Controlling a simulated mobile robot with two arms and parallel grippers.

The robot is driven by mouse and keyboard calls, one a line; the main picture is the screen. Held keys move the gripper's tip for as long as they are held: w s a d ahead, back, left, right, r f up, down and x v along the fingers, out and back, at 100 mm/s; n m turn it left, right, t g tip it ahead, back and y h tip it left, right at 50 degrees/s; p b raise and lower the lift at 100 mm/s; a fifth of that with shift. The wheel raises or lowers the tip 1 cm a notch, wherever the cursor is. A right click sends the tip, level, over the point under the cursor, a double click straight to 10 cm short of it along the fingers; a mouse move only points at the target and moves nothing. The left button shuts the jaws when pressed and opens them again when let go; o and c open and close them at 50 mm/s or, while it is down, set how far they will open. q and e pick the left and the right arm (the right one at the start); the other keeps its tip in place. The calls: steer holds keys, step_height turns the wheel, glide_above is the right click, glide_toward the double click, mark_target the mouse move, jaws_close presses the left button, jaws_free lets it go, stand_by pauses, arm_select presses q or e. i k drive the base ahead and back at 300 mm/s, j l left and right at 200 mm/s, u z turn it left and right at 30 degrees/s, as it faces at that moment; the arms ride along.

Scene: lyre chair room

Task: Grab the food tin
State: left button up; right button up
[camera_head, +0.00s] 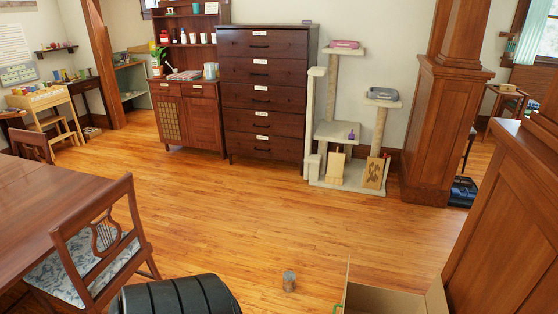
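A small grey-brown tin (289,281) stands upright on the wooden floor near the bottom centre of the head view. It looks like the food tin, but its label is too small to read. Nothing touches it. Neither of my grippers is in view, so I cannot see where they are relative to the tin.
An open cardboard box (395,301) is right of the tin. A dark ribbed object (180,296) is to its left, beside a lyre-back chair (100,240) and table (50,205). A dark dresser (262,95) and cat tree (345,120) stand behind. The middle floor is clear.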

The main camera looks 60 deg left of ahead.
mark_target(288, 277)
steer(key=u, duration=1.9)
steer(key=i+j+z, duration=0.1)
steer(key=z, duration=0.3)
steer(key=j+z, duration=0.1)
steer(key=z, duration=0.3)
steer(key=i+j+z, duration=0.1)
steer(key=z, duration=0.3)
steer(key=i+j+z, duration=0.15)
steer(key=j+z, duration=0.25)
steer(key=j, duration=0.6)
steer(key=j+z, duration=0.4)
steer(key=j, duration=0.55)
